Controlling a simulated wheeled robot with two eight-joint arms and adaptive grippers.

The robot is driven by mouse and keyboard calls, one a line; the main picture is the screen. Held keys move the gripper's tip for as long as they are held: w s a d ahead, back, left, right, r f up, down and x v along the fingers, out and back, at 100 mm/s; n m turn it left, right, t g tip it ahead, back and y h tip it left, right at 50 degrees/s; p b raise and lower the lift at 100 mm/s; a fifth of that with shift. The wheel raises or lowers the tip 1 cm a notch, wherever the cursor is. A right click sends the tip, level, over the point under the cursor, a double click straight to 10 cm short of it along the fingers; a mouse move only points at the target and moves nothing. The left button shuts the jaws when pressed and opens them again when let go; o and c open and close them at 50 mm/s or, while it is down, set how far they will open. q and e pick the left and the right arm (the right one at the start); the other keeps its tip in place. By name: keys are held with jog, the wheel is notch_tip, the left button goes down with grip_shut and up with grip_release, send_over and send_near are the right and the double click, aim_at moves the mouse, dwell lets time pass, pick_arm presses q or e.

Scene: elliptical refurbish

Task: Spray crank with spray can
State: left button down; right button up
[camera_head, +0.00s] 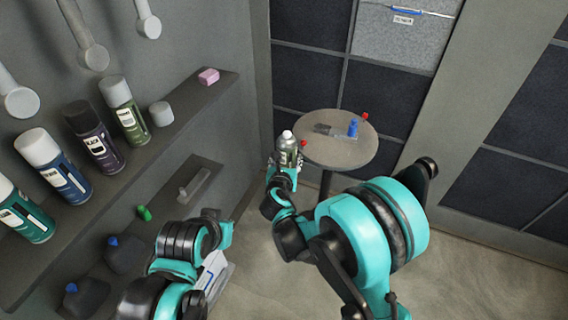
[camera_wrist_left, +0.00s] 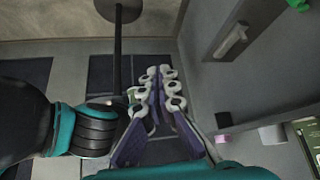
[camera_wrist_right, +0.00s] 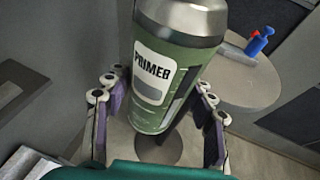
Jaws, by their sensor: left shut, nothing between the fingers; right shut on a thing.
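A green spray can (camera_head: 287,157) labelled PRIMER is upright in my right gripper (camera_head: 285,163), in front of the round table. In the right wrist view the can (camera_wrist_right: 165,75) stands between the fingers of my right gripper (camera_wrist_right: 160,108), slightly tilted in the picture. My left gripper (camera_wrist_left: 163,85) is shut and empty, its fingers together; in the head view I cannot make out its fingertips. Pale arm-shaped parts with round ends (camera_head: 91,52) hang on the left wall and look like cranks. I cannot tell which part is the task's crank.
The round table (camera_head: 340,152) holds a blue bottle (camera_head: 353,128), red-tipped items and a flat grey piece. The left shelf (camera_head: 190,112) carries several spray cans and a pink block (camera_head: 208,76). A pale bracket (camera_head: 194,186) lies on the lower shelf. Floor is clear at right.

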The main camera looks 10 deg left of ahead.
pick_arm(q)
jog(key=shift+r, duration=0.1)
dwell(0.4)
jog(key=w+d+r+m+g, duration=0.1)
jog(key=w+d+r+g, duration=0.15)
jog(key=w+r, duration=0.6)
jog(key=w+d+r+m+g, duration=0.1)
jog(key=w+d+r, duration=0.2)
jog(key=w+r, duration=0.55)
jog(key=w+d+m+g, duration=0.1)
jog(key=w+d+g, duration=0.1)
jog(key=w+d, duration=0.35)
jog(key=w+d+m+g, duration=0.1)
jog(key=w+d+g, duration=0.1)
jog(key=w, duration=0.6)
jog(key=shift+t, duration=0.25)
jog(key=shift+f, duration=3.75)
jog(key=shift+f, duration=0.15)
